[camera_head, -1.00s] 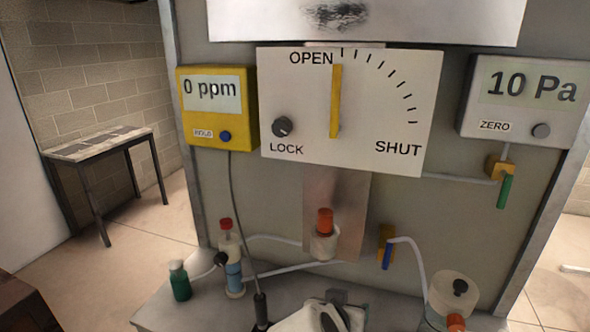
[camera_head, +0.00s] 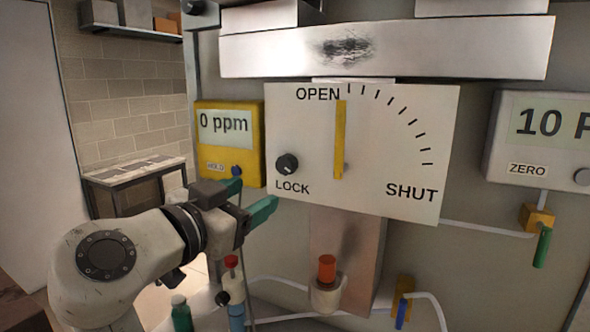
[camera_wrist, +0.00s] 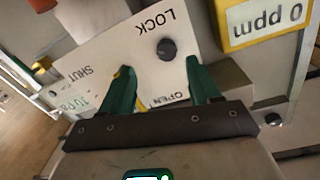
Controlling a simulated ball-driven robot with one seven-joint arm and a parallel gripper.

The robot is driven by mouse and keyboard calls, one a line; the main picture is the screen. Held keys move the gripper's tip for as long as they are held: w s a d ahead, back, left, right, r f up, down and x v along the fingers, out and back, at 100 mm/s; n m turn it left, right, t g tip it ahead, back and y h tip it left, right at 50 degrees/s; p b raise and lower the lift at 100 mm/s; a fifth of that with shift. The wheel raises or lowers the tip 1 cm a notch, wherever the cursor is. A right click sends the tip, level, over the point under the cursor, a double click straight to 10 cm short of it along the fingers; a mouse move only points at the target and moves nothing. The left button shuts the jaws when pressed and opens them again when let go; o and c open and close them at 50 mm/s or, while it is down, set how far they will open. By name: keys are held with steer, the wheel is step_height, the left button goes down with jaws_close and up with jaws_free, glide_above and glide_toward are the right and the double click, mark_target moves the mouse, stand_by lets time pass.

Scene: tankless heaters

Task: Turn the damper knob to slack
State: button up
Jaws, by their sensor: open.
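A white damper panel (camera_head: 385,130) is marked OPEN, SHUT and LOCK. Its black knob (camera_head: 287,164) sits just above the word LOCK, and a small light mark shows on it. No word "slack" is readable. The yellow damper lever (camera_head: 340,140) stands upright, pointing to OPEN. My gripper (camera_head: 248,200), with green fingers, is open and empty, just below and left of the knob in the head view. In the wrist view the panel appears upside down. There the knob (camera_wrist: 167,50) shows beyond and between the spread fingertips (camera_wrist: 158,68), apparently not touched.
A yellow 0 ppm meter (camera_head: 230,140) is mounted left of the panel, close behind my gripper. A Pa gauge (camera_head: 545,130) is at the right. Below are an orange-capped fitting (camera_head: 327,270), a blue-handled valve (camera_head: 402,302), tubes and bottles. A table (camera_head: 135,170) stands further left.

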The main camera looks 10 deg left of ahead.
mark_target(282, 168)
steer(key=p+x, duration=0.1)
steer(key=x, duration=0.2)
steer(key=r+p+x, duration=0.1)
steer(key=x, duration=0.2)
steer(key=r+p+x, duration=0.1)
steer(key=x, duration=0.2)
steer(key=shift+w+a, duration=0.2)
steer(key=shift+w, duration=0.05)
steer(key=shift+w+d+f, duration=0.1)
steer(key=shift+w+d, duration=0.1)
steer(key=shift+w, duration=0.35)
steer(key=shift+c, duration=0.3)
steer(key=c, duration=1)
